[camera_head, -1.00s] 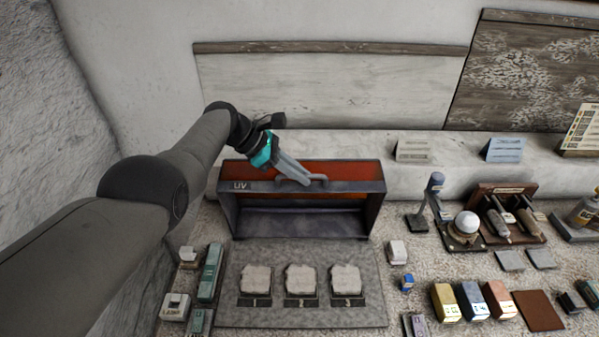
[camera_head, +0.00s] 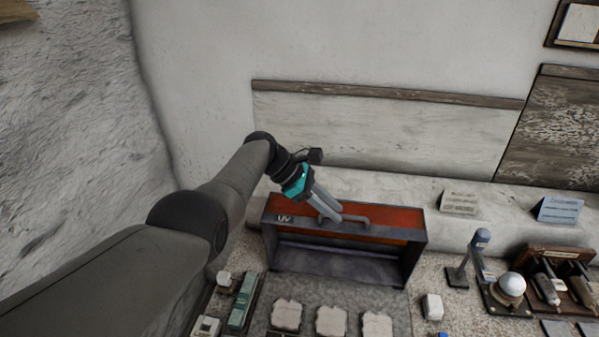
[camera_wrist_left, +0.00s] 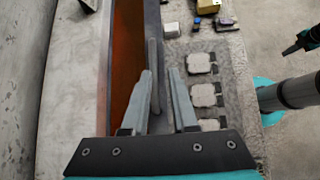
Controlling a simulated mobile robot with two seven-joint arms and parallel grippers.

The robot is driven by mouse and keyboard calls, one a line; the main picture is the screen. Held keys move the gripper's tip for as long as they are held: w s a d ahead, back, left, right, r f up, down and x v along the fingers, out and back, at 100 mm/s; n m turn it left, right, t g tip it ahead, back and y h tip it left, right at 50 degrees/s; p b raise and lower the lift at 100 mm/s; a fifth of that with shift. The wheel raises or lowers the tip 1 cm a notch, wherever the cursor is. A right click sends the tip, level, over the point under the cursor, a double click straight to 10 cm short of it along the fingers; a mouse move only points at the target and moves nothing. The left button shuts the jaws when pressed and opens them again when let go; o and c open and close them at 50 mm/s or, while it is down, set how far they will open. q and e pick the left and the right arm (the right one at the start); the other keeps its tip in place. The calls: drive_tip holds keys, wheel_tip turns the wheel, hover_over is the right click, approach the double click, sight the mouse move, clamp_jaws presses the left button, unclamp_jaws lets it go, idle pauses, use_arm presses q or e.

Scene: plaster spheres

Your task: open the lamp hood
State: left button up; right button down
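The lamp hood is a long dark metal box with an orange-red top panel (camera_head: 395,217) and a "UV" label at its left end. Its open front faces me. A grey bar handle (camera_head: 357,219) runs along its top front edge. My left gripper (camera_head: 329,207) reaches down to the handle's left part, with its two fingers apart. In the left wrist view, the handle (camera_wrist_left: 153,72) stands between the open fingers (camera_wrist_left: 161,98), nearer the left finger. Whether a finger touches it I cannot tell.
Pale plaster pieces (camera_head: 331,320) lie on a grey mat before the hood. A green block (camera_head: 242,301) stands left, a small white block (camera_head: 432,306) right. A white sphere on a stand (camera_head: 511,285) and tool rack (camera_head: 558,270) are farther right. A wall rises behind.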

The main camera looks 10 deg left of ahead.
use_arm(q)
drive_tip(key=p+v, duration=0.1)
drive_tip(key=v, duration=1)
drive_tip(key=shift+a+p, duration=0.2)
drive_tip(key=shift+p, duration=0.15)
drive_tip(key=shift+r, duration=0.15)
